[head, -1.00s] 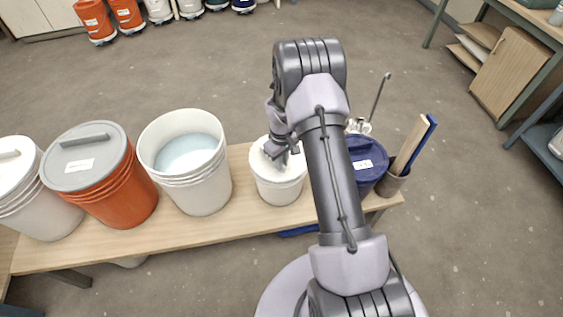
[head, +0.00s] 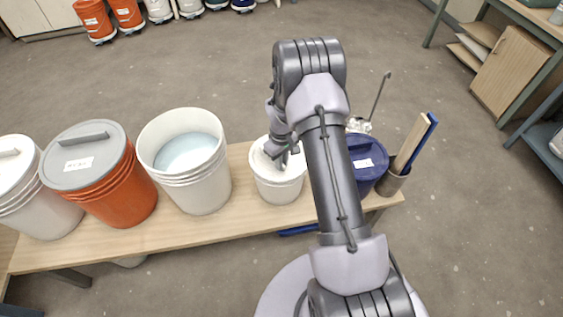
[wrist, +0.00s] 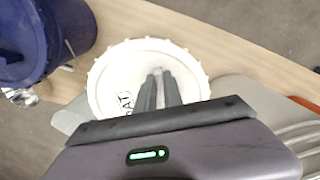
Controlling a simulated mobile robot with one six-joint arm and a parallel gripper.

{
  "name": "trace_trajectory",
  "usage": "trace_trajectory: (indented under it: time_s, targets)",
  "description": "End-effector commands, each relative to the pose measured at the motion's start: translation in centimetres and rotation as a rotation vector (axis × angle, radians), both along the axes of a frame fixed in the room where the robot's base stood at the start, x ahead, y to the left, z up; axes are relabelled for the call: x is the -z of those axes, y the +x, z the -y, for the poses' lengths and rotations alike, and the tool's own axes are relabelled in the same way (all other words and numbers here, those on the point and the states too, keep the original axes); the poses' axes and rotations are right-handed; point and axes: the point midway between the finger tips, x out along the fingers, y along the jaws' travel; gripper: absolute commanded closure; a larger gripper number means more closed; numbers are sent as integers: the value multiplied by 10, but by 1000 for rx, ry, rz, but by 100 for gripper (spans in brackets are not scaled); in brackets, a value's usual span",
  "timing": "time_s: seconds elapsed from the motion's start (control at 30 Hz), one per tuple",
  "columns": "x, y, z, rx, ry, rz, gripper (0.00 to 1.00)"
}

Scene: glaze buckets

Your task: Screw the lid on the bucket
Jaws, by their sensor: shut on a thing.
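A white lid (head: 257,159) lies on top of a small white bucket (head: 279,191) on the bench. In the wrist view the round lid (wrist: 112,78) has a notched rim and a dark-lettered label, partly cut off by my gripper. My gripper (head: 285,152) is over the lid, pointing down. Its two fingers, seen in the wrist view (wrist: 159,76), are shut on the raised grip at the lid's middle. The bucket's body is hidden below the lid in the wrist view. I cannot tell how tightly the lid sits.
A large open white bucket (head: 190,183) with pale blue contents stands left of the small one. An orange bucket (head: 125,200) with a grey lid is further left. A blue lidded bucket (head: 366,170) and a pot of tools (head: 392,182) stand to the right.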

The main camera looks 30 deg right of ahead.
Motion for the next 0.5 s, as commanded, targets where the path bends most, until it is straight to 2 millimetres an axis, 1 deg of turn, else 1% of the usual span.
trace_trajectory:
  time_s: [0.1, 0.4, 0.43, 0.47, 0.5]
  targets:
    - [3, 0, 0, 0, 0, 0, 100]
    - [2, 0, 0, 0, 0, 0, 100]
    - [2, 0, 0, 0, 0, 0, 87]
    - [2, 0, 0, 0, 0, 0, 81]
    - [3, 0, 0, 0, 0, 0, 73]
